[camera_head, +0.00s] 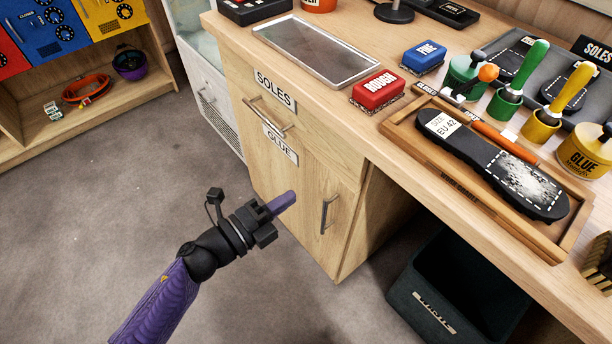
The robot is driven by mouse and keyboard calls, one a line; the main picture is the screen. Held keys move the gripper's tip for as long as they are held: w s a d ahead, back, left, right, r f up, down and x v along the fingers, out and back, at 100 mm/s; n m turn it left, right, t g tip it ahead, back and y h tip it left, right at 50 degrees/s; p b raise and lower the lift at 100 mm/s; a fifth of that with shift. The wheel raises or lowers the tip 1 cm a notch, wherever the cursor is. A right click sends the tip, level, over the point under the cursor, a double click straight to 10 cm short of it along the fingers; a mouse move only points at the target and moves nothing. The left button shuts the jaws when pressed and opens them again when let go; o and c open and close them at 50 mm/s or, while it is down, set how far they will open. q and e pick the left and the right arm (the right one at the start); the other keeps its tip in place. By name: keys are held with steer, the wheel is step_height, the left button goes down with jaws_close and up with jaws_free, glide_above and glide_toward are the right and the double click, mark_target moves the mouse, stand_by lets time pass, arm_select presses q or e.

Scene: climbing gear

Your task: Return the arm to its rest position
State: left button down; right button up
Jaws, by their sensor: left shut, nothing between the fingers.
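My left gripper (281,203) comes in from the lower left on a purple and black arm. It is shut and empty, its fingers pressed together in front of the wooden cabinet (305,170). In the picture it lies just left of the vertical handle (329,213) on the lower door; I cannot tell the exact gap. The drawer labelled SOLES (275,89) and the door labelled GLUE (280,143) both look closed. My right gripper is not in view.
The bench holds a metal tray (316,50), a red ROUGH block (378,92), a blue FINE block (424,57), glue pots and a wooden tray (440,178) with a black sole (491,164). A dark waste bin (450,285) stands below. Floor (110,190) at left is clear.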

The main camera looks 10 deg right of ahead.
arm_select(q)
steer(key=s+a+f+n+y+p, duration=0.2)
steer(key=s+a+f+n+y, duration=0.4)
steer(key=f+n, duration=0.25)
steer(key=s+a+f+n+y+p, duration=0.2)
steer(key=s+a+f+n+y, duration=0.2)
steer(key=a+f+n+y, duration=0.35)
steer(key=s+a+f+n+g, duration=0.2)
steer(key=s+f+n+g, duration=0.1)
steer(key=s, duration=0.7)
steer(key=s+a+f+n+g+y+p, duration=0.1)
steer(key=s+a+f+n+g, duration=0.1)
steer(key=s, duration=0.8)
steer(key=s+a+f+n+g+y+p, duration=0.1)
steer(key=s+a+f+n+g, duration=0.2)
steer(key=s, duration=0.8)
steer(key=f+n+g, duration=0.1)
steer(key=n+g, duration=0.1)
steer(key=shift+f+n+g, duration=0.25)
steer(key=shift+n+g, duration=0.05)
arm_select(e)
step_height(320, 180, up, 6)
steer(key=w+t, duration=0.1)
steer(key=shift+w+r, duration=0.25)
arm_select(q)
steer(key=shift+a, duration=0.1)
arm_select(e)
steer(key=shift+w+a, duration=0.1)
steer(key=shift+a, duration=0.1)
